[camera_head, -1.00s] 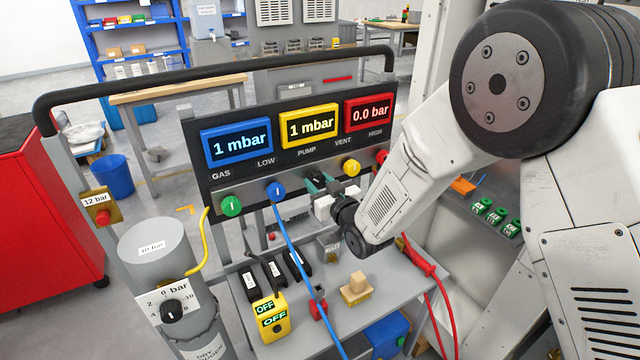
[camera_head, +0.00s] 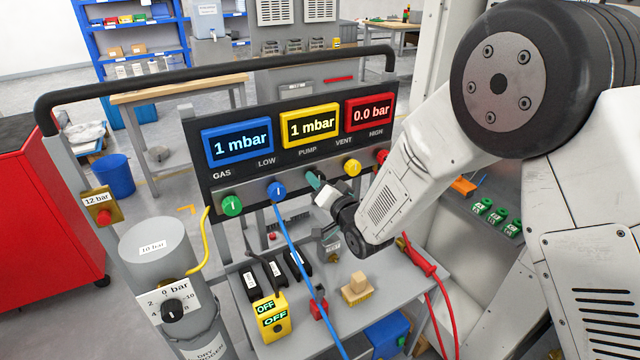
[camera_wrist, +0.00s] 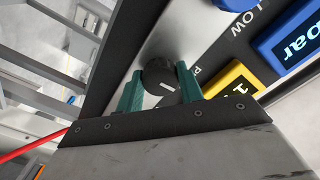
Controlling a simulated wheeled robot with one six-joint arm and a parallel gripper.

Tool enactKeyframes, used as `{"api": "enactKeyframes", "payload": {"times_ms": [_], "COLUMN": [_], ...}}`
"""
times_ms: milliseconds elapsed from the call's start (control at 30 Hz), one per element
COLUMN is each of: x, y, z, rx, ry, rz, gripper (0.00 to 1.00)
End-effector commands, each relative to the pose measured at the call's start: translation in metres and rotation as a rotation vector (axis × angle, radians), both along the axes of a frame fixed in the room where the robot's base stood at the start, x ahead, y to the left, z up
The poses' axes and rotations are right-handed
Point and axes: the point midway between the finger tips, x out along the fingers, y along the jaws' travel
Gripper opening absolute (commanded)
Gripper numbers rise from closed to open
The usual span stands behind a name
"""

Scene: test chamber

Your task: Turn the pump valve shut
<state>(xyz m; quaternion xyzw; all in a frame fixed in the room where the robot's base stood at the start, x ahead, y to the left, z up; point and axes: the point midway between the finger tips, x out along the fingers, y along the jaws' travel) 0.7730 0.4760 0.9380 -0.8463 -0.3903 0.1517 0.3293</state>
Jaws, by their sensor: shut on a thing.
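The pump valve is a round black knob (camera_wrist: 158,76) with a white mark, on the grey strip below the PUMP label (camera_head: 307,151). In the wrist view, my gripper (camera_wrist: 159,84) has one green finger on either side of the knob and is shut on it. In the head view, my gripper (camera_head: 314,181) reaches the panel from the lower right, and its fingers mostly hide the knob. The yellow pump display (camera_head: 310,127) reads 1 mbar.
A green gas knob (camera_head: 232,205) and a blue low knob (camera_head: 277,190) with a blue hose are left of my gripper. A yellow vent knob (camera_head: 352,167) is close on its right. Wooden blocks (camera_head: 357,288) lie on the shelf below.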

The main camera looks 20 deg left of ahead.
Motion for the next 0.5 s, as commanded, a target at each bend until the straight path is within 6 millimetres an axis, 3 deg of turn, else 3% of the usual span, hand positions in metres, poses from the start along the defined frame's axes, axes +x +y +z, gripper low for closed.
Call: {"api": "enactKeyframes", "payload": {"times_ms": [500], "x": [-0.0006], "y": [-0.0006], "z": [-0.0014], "rx": [0.036], "ry": [0.048], "rz": [-0.001], "gripper": [0.14]}}
